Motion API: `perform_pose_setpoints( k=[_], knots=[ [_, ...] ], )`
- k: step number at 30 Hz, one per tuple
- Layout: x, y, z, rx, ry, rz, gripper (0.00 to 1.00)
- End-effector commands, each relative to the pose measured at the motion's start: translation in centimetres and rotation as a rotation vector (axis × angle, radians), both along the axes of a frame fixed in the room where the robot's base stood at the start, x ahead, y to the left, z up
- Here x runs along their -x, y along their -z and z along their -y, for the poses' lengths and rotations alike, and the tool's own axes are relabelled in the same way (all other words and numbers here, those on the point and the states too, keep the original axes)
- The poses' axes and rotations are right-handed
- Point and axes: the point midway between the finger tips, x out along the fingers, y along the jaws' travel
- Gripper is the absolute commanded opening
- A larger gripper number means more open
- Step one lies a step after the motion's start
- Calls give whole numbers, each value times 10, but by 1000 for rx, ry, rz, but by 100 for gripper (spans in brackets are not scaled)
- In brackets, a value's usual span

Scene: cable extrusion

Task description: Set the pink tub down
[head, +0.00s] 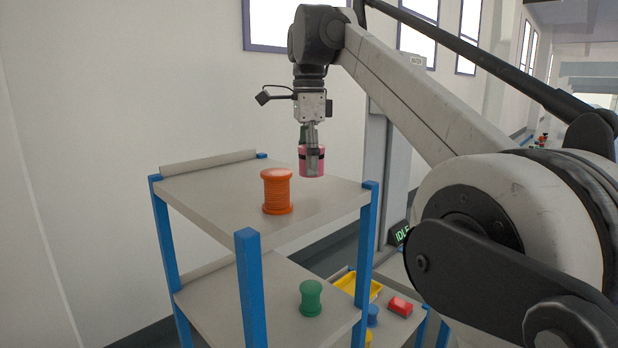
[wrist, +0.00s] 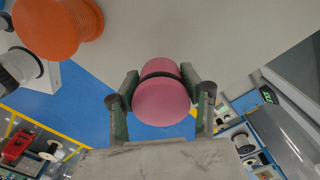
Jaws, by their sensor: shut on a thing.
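The pink tub (head: 312,165) is held in my gripper (head: 312,155) above the top shelf of a blue-posted rack, near that shelf's right back part. In the wrist view the pink tub (wrist: 162,100) sits between the two fingers of my gripper (wrist: 162,92), which close on its sides around a dark band. In the wrist view blue floor shows beside and below the tub and the grey shelf surface above it. I cannot tell the exact height of the tub over the shelf.
An orange spool (head: 277,191) stands on the top shelf (head: 225,203), left of the tub; it also shows in the wrist view (wrist: 58,28). A green spool (head: 311,297) stands on the lower shelf. A yellow bin (head: 346,283) and a red box (head: 400,306) lie lower right.

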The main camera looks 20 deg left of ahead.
Motion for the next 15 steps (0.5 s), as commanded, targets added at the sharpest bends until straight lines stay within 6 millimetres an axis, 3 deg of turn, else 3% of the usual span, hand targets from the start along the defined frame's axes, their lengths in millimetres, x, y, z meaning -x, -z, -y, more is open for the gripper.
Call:
perform_pose_setpoints(
  k=[7, 15],
  knots=[
    [0, 27, 0, 0, 0, 0, 14],
    [0, 33, 0, 0, 0, 0, 14]
  ],
)
